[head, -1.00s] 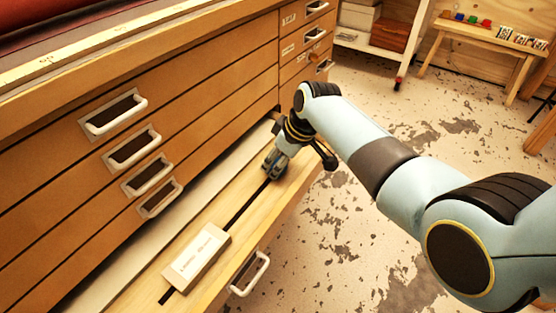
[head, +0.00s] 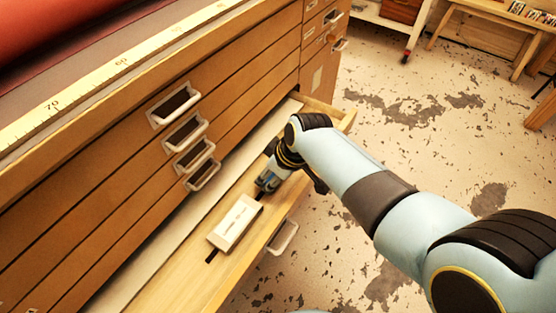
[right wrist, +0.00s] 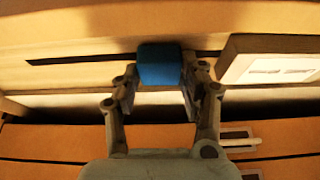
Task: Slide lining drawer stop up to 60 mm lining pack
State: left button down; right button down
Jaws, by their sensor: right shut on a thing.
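The blue drawer stop (right wrist: 160,65) sits on the dark slot (right wrist: 75,60) in the open drawer's wooden floor. My right gripper (right wrist: 162,84) is shut on it, one finger on each side. In the head view the right gripper (head: 267,182) is low in the drawer, just beyond the lining pack and mostly hiding the stop. The lining pack (head: 236,222) is a pale block with a white label, lying across the slot; it also shows in the right wrist view (right wrist: 268,62). A narrow gap shows between the right-hand finger and the pack. My left gripper is out of view.
The wooden cabinet (head: 110,165) with several shut drawers rises left of the open drawer. The open drawer's handle (head: 283,237) is on its outer front. A ruler (head: 90,90) runs along the cabinet top.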

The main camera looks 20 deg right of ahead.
jog(key=c, duration=0.7)
grip_release()
jog(key=shift+r, duration=0.15)
jog(key=v, duration=1.1)
jog(key=shift+s+d+r, duration=0.15)
jog(key=shift+s+r, duration=0.05)
jog(key=shift+r, duration=0.1)
jog(key=shift+c, duration=0.2)
